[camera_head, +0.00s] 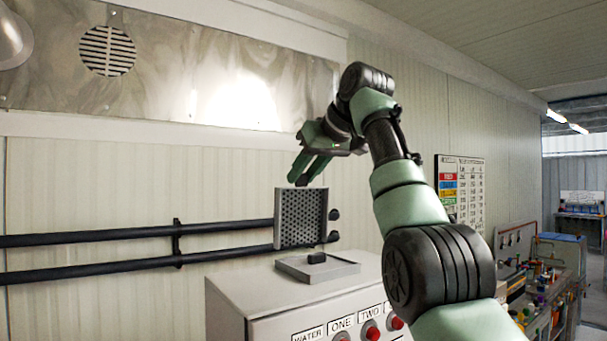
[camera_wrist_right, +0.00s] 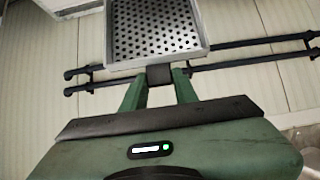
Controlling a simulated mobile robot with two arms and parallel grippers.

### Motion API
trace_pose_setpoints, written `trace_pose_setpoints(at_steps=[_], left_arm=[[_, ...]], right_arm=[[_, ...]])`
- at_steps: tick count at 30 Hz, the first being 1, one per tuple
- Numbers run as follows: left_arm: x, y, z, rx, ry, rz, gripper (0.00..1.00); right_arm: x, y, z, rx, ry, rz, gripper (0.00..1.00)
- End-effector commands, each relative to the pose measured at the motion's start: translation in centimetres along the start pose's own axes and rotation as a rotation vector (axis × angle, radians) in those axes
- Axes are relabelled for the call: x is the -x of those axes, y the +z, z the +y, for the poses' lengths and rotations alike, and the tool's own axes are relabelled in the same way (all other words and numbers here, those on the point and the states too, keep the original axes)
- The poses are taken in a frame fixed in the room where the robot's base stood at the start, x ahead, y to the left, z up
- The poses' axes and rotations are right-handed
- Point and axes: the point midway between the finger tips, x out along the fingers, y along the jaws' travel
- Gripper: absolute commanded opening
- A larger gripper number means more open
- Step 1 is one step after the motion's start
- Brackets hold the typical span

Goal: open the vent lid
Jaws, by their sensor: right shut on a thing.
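The vent lid (camera_head: 301,217) is a grey perforated square panel with a raised rim. It stands nearly upright over the flat grey vent base (camera_head: 340,269) on top of the control cabinet. In the right wrist view the lid (camera_wrist_right: 155,28) fills the top middle, with a dark block (camera_wrist_right: 158,74) at its near edge. My right gripper (camera_head: 304,181) is at the lid's top edge, its green fingers on either side of that block and shut on it. Whether the lid's lower edge touches the base is hard to tell. My left gripper is not in view.
The white cabinet (camera_head: 235,306) has labelled red buttons (camera_head: 372,333) on its front. Two black pipes (camera_head: 130,236) run along the wall behind the lid. A cluttered bench (camera_head: 545,300) stands at the right. The air above the cabinet's left part is clear.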

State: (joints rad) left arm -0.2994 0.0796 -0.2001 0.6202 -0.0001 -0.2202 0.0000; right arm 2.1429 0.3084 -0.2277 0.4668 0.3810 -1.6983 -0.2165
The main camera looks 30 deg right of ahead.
Motion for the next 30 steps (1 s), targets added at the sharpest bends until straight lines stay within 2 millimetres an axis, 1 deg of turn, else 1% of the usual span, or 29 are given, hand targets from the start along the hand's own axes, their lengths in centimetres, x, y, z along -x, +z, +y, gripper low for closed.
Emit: trace_pose_setpoints(at_steps=[3, 4, 6, 14, 17, 20, 27, 30], left_arm=[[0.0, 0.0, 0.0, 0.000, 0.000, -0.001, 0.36], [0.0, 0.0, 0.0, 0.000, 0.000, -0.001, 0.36], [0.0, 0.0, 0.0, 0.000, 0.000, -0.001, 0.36], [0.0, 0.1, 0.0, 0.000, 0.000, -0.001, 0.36], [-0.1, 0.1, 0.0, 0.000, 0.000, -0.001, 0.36], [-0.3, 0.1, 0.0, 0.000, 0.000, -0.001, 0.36], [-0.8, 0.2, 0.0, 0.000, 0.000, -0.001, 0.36], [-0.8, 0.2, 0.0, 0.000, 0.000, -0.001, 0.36]], right_arm=[[0.3, -0.2, 0.0, 0.002, 0.002, 0.009, 0.00], [0.3, -0.2, 0.0, 0.002, 0.002, 0.009, 0.34], [0.2, -0.2, 0.0, 0.001, 0.001, 0.008, 0.51], [0.1, -0.1, 0.0, 0.001, 0.000, 0.004, 0.51], [0.4, -0.1, 0.0, 0.001, 0.000, 0.004, 0.51], [1.6, -0.1, 0.0, 0.001, 0.001, 0.007, 0.51], [5.8, 0.0, 0.0, 0.002, 0.000, 0.008, 0.51], [7.1, -0.1, 0.0, 0.001, 0.001, 0.007, 0.51]])
